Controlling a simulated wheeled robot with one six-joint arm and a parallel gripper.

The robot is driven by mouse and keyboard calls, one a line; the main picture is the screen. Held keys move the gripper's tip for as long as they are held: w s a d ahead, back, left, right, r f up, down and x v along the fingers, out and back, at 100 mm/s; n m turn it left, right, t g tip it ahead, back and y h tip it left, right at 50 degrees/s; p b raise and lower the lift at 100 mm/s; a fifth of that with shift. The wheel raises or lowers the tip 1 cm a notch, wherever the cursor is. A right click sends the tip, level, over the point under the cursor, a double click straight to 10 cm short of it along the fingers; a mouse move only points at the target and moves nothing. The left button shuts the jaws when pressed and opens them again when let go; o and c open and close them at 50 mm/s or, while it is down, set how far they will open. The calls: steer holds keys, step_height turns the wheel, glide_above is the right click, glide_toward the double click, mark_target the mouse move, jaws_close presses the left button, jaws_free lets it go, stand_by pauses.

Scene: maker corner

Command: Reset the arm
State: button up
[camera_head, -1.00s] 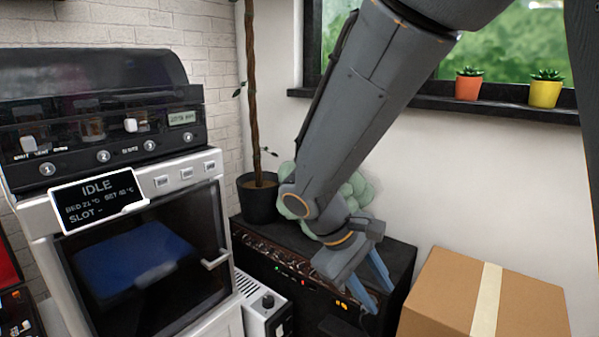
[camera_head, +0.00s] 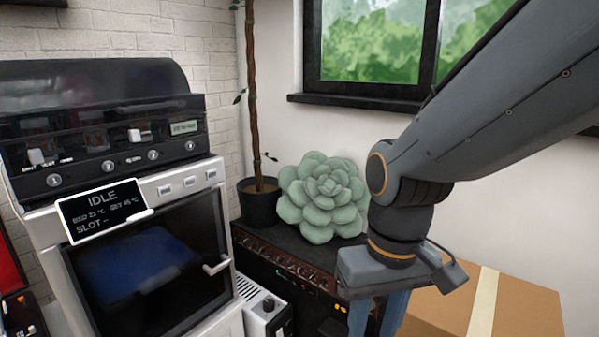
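My gripper (camera_head: 377,316) hangs at the lower right of the head view, pointing down, in front of the black cabinet and the cardboard box. Its two blue-grey fingers run past the bottom edge of the picture. A gap shows between them, and I see nothing held in it. The fingertips are out of the picture. My arm reaches in from the upper right.
A machine (camera_head: 135,202) with a glass door and an "IDLE" display (camera_head: 100,208) stands at left. A green succulent (camera_head: 322,200) and a potted trunk (camera_head: 259,205) stand on the black cabinet (camera_head: 285,258). A cardboard box (camera_head: 525,312) is at lower right.

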steer(key=d+r+m+p, duration=0.2)
steer(key=d+r+p, duration=0.6)
steer(key=p, duration=0.7)
steer(key=shift+s+d+r+m+h, duration=0.2)
steer(key=shift+r+m+h, duration=0.1)
steer(key=shift+r, duration=0.15)
